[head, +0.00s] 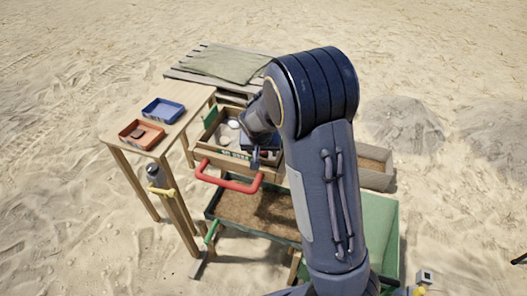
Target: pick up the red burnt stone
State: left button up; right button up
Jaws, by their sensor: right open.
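My right arm reaches up from the bottom and bends down to the wooden sorting box. My right gripper (255,158) is at the right part of this box (205,150), pointing down, jaws open. I cannot make out anything between its fingers. A pale round stone (233,124) shows in the box, to the left of the gripper. I cannot pick out a red burnt stone in the box; my arm and wrist hide its right side. A small dark brown piece (137,133) lies in the orange tray (155,143). My left gripper is not in view.
A blue tray (163,109) and the orange tray stand on a wooden table (187,96) at left. A red handle (228,184) juts from the box front, above a soil-filled tray (245,212). A grey bottle (155,174) hangs by the table. Open sand lies around.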

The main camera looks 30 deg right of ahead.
jog(key=shift+c, duration=0.2)
jog(key=c, duration=1)
